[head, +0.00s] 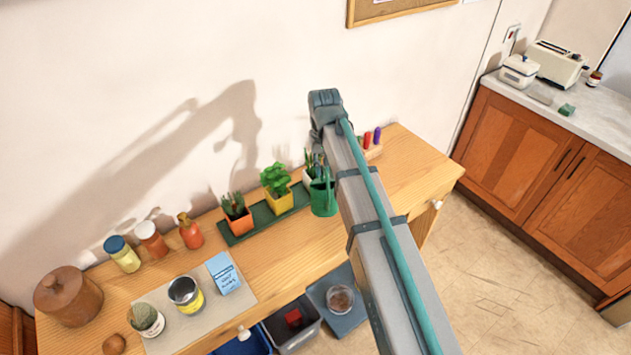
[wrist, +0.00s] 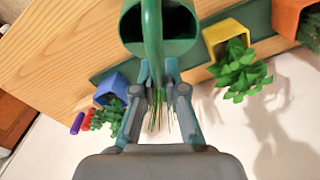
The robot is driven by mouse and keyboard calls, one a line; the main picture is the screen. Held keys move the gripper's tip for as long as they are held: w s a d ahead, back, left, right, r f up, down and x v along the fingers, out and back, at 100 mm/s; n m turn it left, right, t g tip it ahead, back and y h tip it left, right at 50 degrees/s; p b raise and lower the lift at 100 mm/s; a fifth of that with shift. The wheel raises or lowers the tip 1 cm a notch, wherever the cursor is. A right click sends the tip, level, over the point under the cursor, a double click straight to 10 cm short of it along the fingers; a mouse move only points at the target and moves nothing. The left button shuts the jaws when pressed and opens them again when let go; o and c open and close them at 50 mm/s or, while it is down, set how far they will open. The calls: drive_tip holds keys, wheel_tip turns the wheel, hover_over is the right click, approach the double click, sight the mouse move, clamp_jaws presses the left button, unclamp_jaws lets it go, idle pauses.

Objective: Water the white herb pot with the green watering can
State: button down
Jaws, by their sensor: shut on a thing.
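The green watering can (head: 322,198) is in front of the white herb pot (head: 308,178) in the head view, near the right end of the row of pots. The can partly covers this pot, and I cannot tell the gap between them. In the wrist view the can (wrist: 160,30) shows its dark open top and its handle. My gripper (wrist: 160,92) is shut on that handle. Thin grassy leaves show between the fingers, and the white pot itself is hidden there. The spout is hidden, and I see no water.
A yellow pot (head: 277,198) and an orange pot (head: 240,222) stand on a dark green tray (head: 266,221). A blue pot (wrist: 112,86) is on the other side of the can. Jars (head: 122,254) and tins stand at the left of the wooden table.

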drive_tip(key=shift+s+d+f+b, duration=0.1)
drive_tip(key=shift+s+f+b, duration=0.2)
drive_tip(key=shift+f+b, duration=0.3)
drive_tip(key=shift+s+f+t+b, duration=0.35)
drive_tip(key=shift+f+t+b, duration=0.15)
drive_tip(key=shift+t+b, duration=0.55)
drive_tip(key=shift+r, duration=0.15)
drive_tip(key=shift+w+p+v, duration=0.2)
drive_tip(key=shift+p+v, duration=0.4)
drive_tip(key=shift+v, duration=0.35)
drive_tip(key=shift+w+p+v, duration=0.2)
drive_tip(key=shift+p+v, duration=0.4)
drive_tip(key=shift+v, duration=0.35)
drive_tip(key=shift+w+p+v, duration=0.2)
drive_tip(key=shift+p+v, duration=0.4)
drive_tip(key=shift+v, duration=0.4)
drive_tip(key=shift+w, duration=0.1)
